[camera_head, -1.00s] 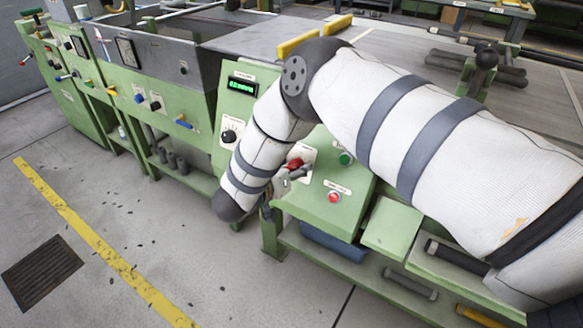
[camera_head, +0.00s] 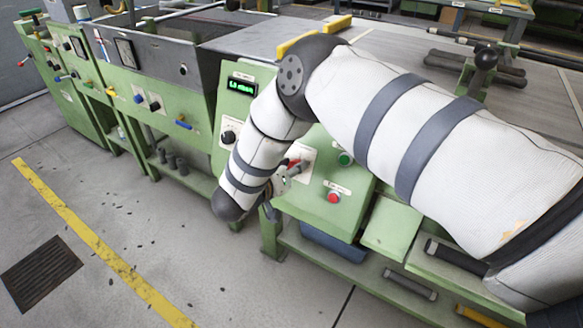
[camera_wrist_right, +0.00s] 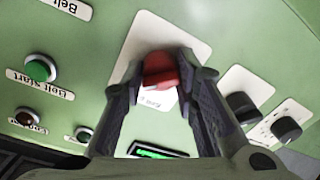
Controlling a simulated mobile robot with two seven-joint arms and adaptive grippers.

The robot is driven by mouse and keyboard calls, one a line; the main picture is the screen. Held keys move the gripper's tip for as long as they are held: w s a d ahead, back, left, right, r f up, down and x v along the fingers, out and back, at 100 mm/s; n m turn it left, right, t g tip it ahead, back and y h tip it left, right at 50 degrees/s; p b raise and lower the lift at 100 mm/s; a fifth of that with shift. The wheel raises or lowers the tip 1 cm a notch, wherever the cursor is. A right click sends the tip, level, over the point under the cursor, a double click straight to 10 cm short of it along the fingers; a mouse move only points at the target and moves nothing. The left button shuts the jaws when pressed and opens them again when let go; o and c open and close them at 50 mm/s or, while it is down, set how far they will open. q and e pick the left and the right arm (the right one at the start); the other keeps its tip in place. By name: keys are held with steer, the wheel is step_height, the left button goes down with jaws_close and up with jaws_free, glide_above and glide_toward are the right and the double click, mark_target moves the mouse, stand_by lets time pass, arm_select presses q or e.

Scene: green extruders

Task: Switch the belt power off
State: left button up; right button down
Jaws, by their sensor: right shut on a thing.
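The red switch knob (camera_head: 301,163) sits on a pale plate (camera_head: 309,154) on the sloped green control panel. In the right wrist view the red knob (camera_wrist_right: 160,70) is between the two fingertips of my right gripper (camera_wrist_right: 160,82), which is shut on it. The lettering on the plate is partly hidden and upside down. In the head view my right gripper (camera_head: 284,180) is partly hidden by my own forearm. My left gripper is in neither view.
A green button (camera_head: 345,158) and a red button (camera_head: 334,197) are right of the knob. A lit green display (camera_head: 241,86) and a black dial (camera_head: 229,136) are to the left. In the wrist view, black knobs (camera_wrist_right: 243,107) stand close beside the right finger.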

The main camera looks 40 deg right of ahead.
steer(key=n, duration=0.5)
steer(key=shift+n+g+b, duration=0.3)
steer(key=shift+n, duration=2.1)
steer(key=c, duration=1.3)
jaws_free()
steer(key=shift+a, duration=0.1)
steer(key=v, duration=1.2)
steer(key=shift+r, duration=0.15)
